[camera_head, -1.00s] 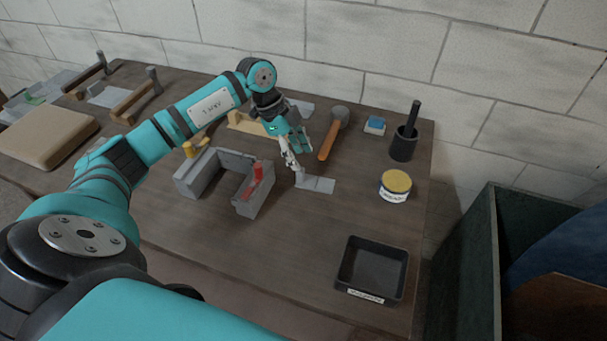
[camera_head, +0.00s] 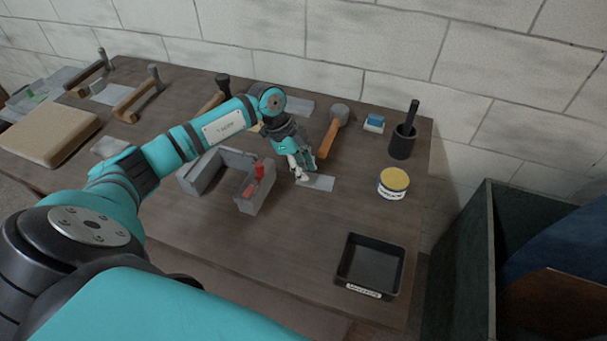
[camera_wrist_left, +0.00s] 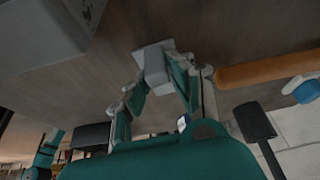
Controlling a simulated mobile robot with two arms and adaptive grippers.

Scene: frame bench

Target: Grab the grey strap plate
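The grey strap plate (camera_head: 320,183) lies flat on the bench, right of the grey U-shaped frame; its left end is partly hidden by my left gripper (camera_head: 303,174). The left gripper comes down over that end at a slant. In the left wrist view the plate (camera_wrist_left: 153,52) shows between the two fingers of the gripper (camera_wrist_left: 160,78), one on each side of it. The fingers are apart; I cannot tell whether they touch the plate. My right gripper is in neither view.
The grey frame (camera_head: 252,200) with a red clamp (camera_head: 263,172) stands just left. A hammer (camera_head: 327,138) lies behind the plate. A yellow-topped tin (camera_head: 393,184), a black pot (camera_head: 403,143) and a black tray (camera_head: 345,258) stand to the right. Bench in front is clear.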

